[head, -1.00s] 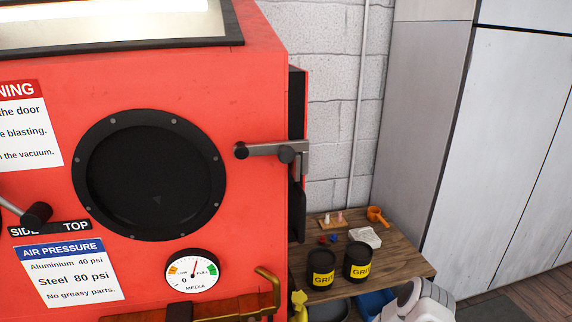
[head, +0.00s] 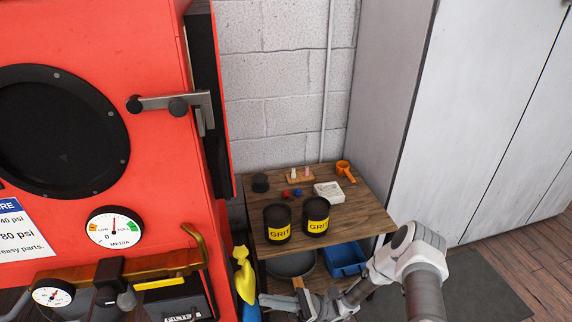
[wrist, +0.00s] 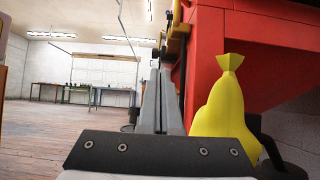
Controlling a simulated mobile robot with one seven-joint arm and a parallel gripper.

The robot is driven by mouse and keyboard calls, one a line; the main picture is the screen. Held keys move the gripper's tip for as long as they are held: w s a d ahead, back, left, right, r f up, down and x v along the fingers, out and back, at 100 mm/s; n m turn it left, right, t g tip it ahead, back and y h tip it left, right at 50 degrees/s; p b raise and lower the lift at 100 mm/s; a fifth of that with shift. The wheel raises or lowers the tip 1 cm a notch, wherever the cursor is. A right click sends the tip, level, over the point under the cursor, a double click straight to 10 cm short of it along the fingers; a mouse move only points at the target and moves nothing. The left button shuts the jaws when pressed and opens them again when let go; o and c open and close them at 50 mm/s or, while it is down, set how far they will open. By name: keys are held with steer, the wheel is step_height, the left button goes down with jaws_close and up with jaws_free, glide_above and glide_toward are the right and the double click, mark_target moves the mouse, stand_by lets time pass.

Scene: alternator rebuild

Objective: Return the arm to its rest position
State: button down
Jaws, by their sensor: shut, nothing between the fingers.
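My gripper (wrist: 157,76) is in the middle of the wrist view, its two grey fingers pressed together with nothing between them. In the head view my arm comes in at the lower right, and the gripper (head: 268,300) points left, low in front of the small wooden table. Its tips are near the yellow tied bag (head: 243,272), though I cannot tell how close. The yellow bag (wrist: 222,110) is right of the fingers in the wrist view.
The red blasting cabinet (head: 165,60) stands left. The wooden table (head: 350,215) holds two grit cans (head: 317,216), a white box (head: 329,192) and an orange cup (head: 344,170). A blue bin (head: 346,259) and dark pan (head: 291,265) sit below. Open floor (wrist: 60,135) lies left in the wrist view.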

steer(key=s+d+r+n+t+h, duration=0.4)
steer(key=d+r+n+h, duration=0.15)
steer(key=r+h, duration=0.35)
steer(key=s+d+r+n+t+h, duration=0.3)
steer(key=d+r+n+t+h, duration=0.25)
steer(key=r, duration=0.65)
steer(key=s+d+r+n+t+h, duration=0.2)
steer(key=s+d+r+n+h, duration=0.3)
steer(key=r+h, duration=0.5)
step_height(320, 180, up, 20)
steer(key=w+d+p, duration=0.1)
steer(key=p, duration=1.8)
steer(key=shift+w+d+f+m, duration=0.2)
steer(key=shift+m, duration=0.2)
steer(key=shift+a, duration=0.15)
